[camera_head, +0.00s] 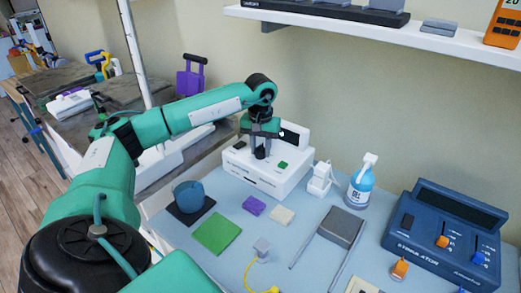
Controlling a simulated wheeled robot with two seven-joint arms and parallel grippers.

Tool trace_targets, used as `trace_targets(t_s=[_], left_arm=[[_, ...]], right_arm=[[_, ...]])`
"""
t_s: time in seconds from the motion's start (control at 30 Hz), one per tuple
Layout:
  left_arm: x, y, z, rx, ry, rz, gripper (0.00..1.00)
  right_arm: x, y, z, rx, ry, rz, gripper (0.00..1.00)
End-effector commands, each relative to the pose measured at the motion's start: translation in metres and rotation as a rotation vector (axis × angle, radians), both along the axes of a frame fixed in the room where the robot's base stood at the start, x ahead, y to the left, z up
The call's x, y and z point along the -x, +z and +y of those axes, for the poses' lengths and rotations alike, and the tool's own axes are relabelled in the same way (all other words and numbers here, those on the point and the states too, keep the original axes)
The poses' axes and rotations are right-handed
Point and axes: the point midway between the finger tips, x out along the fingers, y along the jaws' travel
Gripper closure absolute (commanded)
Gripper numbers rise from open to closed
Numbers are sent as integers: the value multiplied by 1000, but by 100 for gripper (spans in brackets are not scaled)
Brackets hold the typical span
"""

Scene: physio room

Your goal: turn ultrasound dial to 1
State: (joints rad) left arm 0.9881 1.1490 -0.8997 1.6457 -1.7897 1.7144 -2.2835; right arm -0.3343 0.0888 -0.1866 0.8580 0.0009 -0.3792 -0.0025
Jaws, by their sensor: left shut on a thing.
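The ultrasound unit (240,169) is a white box with a dark screen at its back, standing on the blue table top near the wall. A green button (282,164) shows on its top to the right. My left gripper (261,147) points down over the middle of the unit. It is shut on the dark dial (260,153), which is mostly hidden by the fingers. The dial's pointer and number marks are too small to read. My right gripper is not in view.
A white holder (320,180), blue spray bottle (361,184) and dark blue stimulator (445,235) stand right. A shelf (370,33) hangs above.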

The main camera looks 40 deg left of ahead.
Motion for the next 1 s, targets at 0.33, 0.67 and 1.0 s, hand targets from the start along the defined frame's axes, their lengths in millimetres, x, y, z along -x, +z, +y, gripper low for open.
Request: trace_targets(t_s=[0.33,0.67,1.0], left_arm=[[-1,1,0,0,-79,-3,92],[0,1,1,0,-83,-3,92],[0,1,0,-1,-82,-2,48]], right_arm=[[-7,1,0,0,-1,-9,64],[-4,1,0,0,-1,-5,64],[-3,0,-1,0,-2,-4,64]])
